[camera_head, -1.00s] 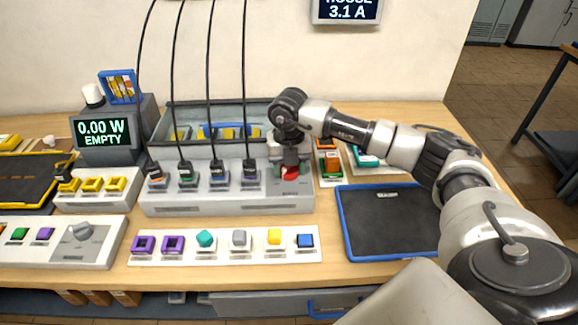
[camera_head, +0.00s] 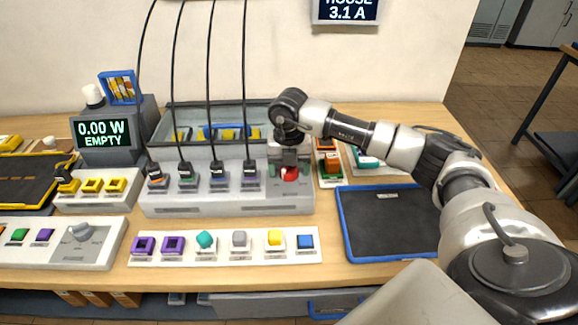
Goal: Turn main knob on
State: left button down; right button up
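The red main knob (camera_head: 289,175) sits at the right end of the grey socket panel (camera_head: 225,208). My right gripper (camera_head: 290,167) reaches down over it from above, its fingers close around or just above the knob. The gripper and wrist hide the knob's upper part, and I cannot tell whether the fingers touch it or are closed on it. My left gripper is not in view.
Several black cables run up from plugs in the panel. A blue-edged black mat (camera_head: 388,222) lies empty at right. A wall screen (camera_head: 346,10) reads 3.1 A.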

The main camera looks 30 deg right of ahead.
notch_tip(320, 180, up, 11)
jog(key=b, duration=0.1)
dwell(0.5)
